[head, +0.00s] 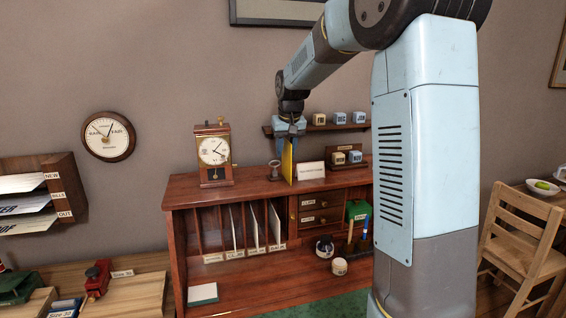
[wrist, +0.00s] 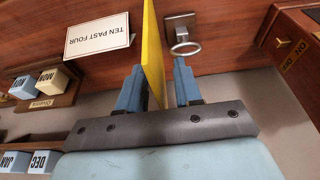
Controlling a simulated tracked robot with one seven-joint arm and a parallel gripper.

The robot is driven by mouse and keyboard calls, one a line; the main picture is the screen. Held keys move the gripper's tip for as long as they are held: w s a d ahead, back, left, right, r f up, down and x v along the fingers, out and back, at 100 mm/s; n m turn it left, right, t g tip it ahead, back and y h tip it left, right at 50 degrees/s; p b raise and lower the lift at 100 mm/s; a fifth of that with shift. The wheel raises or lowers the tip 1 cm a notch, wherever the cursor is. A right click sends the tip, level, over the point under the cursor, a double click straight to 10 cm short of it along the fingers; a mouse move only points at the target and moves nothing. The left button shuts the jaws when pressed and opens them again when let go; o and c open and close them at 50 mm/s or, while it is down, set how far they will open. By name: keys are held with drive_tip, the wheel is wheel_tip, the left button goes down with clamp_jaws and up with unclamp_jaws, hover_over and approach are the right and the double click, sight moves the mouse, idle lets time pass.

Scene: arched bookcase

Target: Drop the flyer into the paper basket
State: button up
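The flyer (head: 287,162) is a thin yellow sheet standing on edge above the top of the wooden desk. My gripper (head: 290,128) is above it, pointing down, with its blue fingers on either side of the sheet. In the wrist view the flyer (wrist: 152,45) runs between the fingers of my gripper (wrist: 160,80), close to the left finger. A gap shows between the sheet and the right finger, so the gripper looks open. I cannot tell whether the left finger touches it. No paper basket shows in either view.
A small metal ring stand (head: 275,170) is beside the flyer on the desk top (head: 250,186). A white card (head: 311,171) and a block calendar (head: 346,157) stand to the right, a clock (head: 213,153) to the left. A shelf (head: 330,127) with blocks hangs behind.

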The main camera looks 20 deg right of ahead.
drive_tip(key=shift+f, duration=0.1)
idle(0.3)
clamp_jaws()
